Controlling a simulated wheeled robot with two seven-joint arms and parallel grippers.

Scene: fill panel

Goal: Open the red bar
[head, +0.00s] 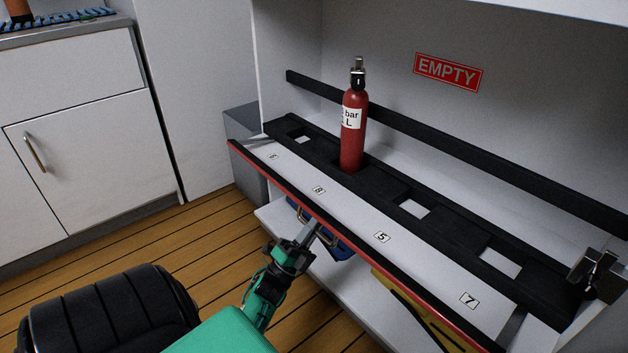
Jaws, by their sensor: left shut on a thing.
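The red bar (268,176) is a long thin strip along the front edge of the white shelf, running from the upper left down to the lower right. My left gripper (311,231), at the end of a green arm, is at the middle of this front edge. Its jaws are shut on the bar there; the exact contact is small and partly hidden by the gripper. My right gripper does not show.
A red cylinder (353,130) stands upright in a black rack (385,181) with several square openings. Blue and yellow items sit below the shelf. A dark metal fitting (597,273) is at the right edge. A white cabinet (75,150) stands left; wooden floor (150,250) lies between.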

